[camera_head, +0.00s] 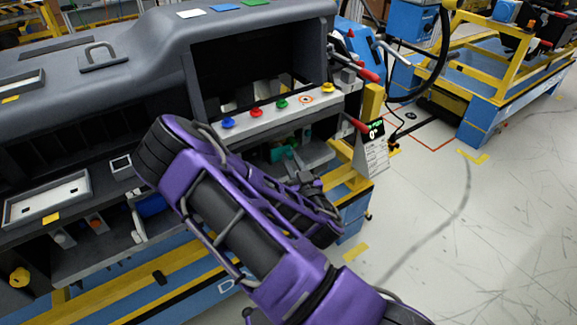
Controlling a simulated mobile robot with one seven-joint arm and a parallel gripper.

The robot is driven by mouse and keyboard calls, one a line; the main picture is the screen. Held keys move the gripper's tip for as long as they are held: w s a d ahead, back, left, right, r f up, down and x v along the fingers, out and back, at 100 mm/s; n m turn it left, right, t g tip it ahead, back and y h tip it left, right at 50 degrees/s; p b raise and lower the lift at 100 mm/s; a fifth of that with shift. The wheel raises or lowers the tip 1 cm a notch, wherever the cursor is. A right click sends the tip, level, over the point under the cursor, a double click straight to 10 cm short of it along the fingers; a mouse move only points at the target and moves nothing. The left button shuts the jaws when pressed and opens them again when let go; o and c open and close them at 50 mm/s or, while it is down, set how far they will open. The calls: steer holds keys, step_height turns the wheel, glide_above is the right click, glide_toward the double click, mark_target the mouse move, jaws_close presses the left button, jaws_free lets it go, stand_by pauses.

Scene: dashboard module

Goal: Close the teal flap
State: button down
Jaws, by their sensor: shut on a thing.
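A teal part (282,153), which looks like the teal flap, shows in the lower opening of the dashboard module, under the light grey button strip. It is small and partly covered, so I cannot tell its angle. My purple arm crosses in front of the module and folds back toward this opening. The dark end of my gripper (304,181) is just below and right of the teal part. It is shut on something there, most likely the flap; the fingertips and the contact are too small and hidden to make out.
The grey button strip (270,113) with coloured knobs juts out above the opening. A red-tipped lever (355,123) and a small display stand (374,148) are on the right. The yellow and blue frame (120,290) runs below. The floor (480,240) at right is clear.

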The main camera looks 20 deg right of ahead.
steer(key=shift+w+d+r+n+g+y, duration=0.1)
steer(key=shift+w+d+n+g+y, duration=0.15)
steer(key=shift+n+y, duration=0.4)
steer(key=shift+w+d+n+y, duration=0.1)
steer(key=shift+w+n+y, duration=0.25)
steer(key=shift+y, duration=0.55)
steer(key=shift+w+d+r+n+g+y, duration=0.15)
steer(key=shift+w+d+n+y, duration=0.1)
steer(key=shift+n+y, duration=0.45)
steer(key=shift+f+y, duration=0.1)
steer(key=shift+y, duration=0.15)
steer(key=shift+w+a, duration=0.1)
steer(key=shift+a, duration=0.05)
steer(key=c, duration=0.8)
jaws_free()
steer(key=shift+o, duration=0.2)
steer(key=shift+f, duration=0.1)
steer(key=shift+s+d+f+b, duration=0.15)
steer(key=shift+s+d+b, duration=0.15)
steer(key=shift+s, duration=0.25)
steer(key=b+v, duration=0.2)
steer(key=v, duration=1.4)
steer(key=shift+r, duration=0.25)
